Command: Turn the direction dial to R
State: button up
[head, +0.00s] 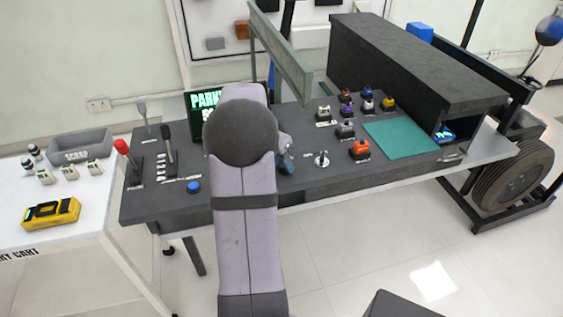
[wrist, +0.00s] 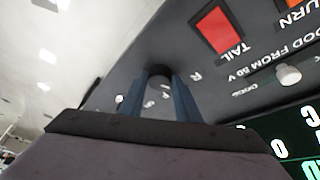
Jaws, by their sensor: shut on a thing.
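The direction dial (wrist: 160,71) shows in the wrist view as a dark round knob on the grey panel, between the tips of two blue fingers. My gripper (wrist: 161,82) is shut on it. A white letter R (wrist: 196,76) is printed on the panel just right of the dial. Other marks near the dial are too small or blurred to read, and I cannot tell which way the dial points. In the head view my arm hides the dial, and only a bluish part of my gripper (head: 286,162) shows at the arm's right side.
In the wrist view, a red TAIL panel (wrist: 220,30), a pale knob (wrist: 289,74) and a lit screen (wrist: 296,140) are nearby.

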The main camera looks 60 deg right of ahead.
jog(key=n, duration=0.1)
jog(key=n+t, duration=0.1)
jog(key=shift+s+r+n, duration=0.15)
jog(key=shift+s+n, duration=0.05)
jog(key=shift+n, duration=0.2)
jog(key=shift+n+t+p, duration=0.4)
jog(key=shift+n+p, duration=0.4)
jog(key=shift+n, duration=0.2)
jog(key=o, duration=1)
jog(key=shift+v, duration=3.6)
jog(key=shift+s+a+n, duration=0.1)
jog(key=shift+n, duration=0.2)
